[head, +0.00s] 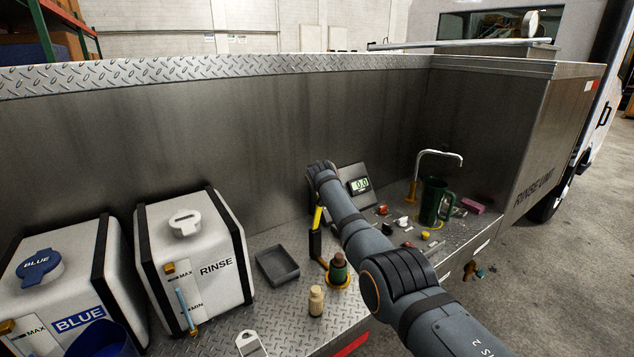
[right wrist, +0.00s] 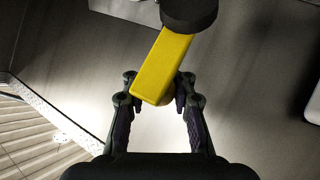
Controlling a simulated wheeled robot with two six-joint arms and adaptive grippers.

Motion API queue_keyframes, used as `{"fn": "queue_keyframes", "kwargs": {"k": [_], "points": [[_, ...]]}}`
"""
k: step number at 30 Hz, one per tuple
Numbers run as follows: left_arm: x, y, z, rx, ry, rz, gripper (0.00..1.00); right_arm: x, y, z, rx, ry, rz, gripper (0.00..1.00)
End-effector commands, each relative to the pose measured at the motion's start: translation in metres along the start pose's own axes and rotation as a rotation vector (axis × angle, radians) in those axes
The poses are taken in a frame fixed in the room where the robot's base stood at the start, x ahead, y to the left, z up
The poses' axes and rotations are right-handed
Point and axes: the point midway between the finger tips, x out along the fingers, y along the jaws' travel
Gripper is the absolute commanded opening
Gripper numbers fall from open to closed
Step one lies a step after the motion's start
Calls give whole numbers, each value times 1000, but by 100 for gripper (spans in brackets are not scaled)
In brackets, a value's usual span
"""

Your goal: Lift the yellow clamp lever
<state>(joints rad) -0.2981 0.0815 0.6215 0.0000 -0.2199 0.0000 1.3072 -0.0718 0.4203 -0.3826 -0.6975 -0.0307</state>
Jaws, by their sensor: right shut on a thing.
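The yellow clamp lever (head: 317,217) stands nearly upright just below my right wrist in the head view, with a black part under it. In the right wrist view the yellow lever (right wrist: 165,65) runs between the fingers of my right gripper (right wrist: 158,88), with a round black end at its far side. My right gripper is shut on the lever. In the head view its fingers are hard to make out beneath the wrist. My left gripper is not in view.
A white RINSE tank (head: 215,270) and a BLUE tank (head: 70,290) stand at left. A grey tray (head: 277,266), small bottle (head: 316,302) and dark green bottle (head: 338,272) are close by. A scale (head: 357,180), green mug (head: 435,203) and tap (head: 440,154) are at right.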

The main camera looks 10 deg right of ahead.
Motion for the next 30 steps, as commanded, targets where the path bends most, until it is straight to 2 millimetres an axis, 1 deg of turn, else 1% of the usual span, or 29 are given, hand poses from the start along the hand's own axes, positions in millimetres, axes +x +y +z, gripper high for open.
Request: {"fn": "queue_keyframes", "kwargs": {"k": [1, 13, 14, 18, 20, 30], "points": [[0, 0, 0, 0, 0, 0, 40, -3, -1, -9, 6, 18, -3, 0], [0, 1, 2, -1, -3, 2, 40, -3, -1, -10, 7, 20, -4, 0], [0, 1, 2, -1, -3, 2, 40, -3, -1, -10, 7, 20, -3, 23], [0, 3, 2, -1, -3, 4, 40, -3, -1, -8, 5, 16, -3, 42], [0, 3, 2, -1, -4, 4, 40, -2, -1, -6, 4, 13, -2, 50], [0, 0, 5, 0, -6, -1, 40, -2, 0, -3, 3, 7, -1, 50]]}}
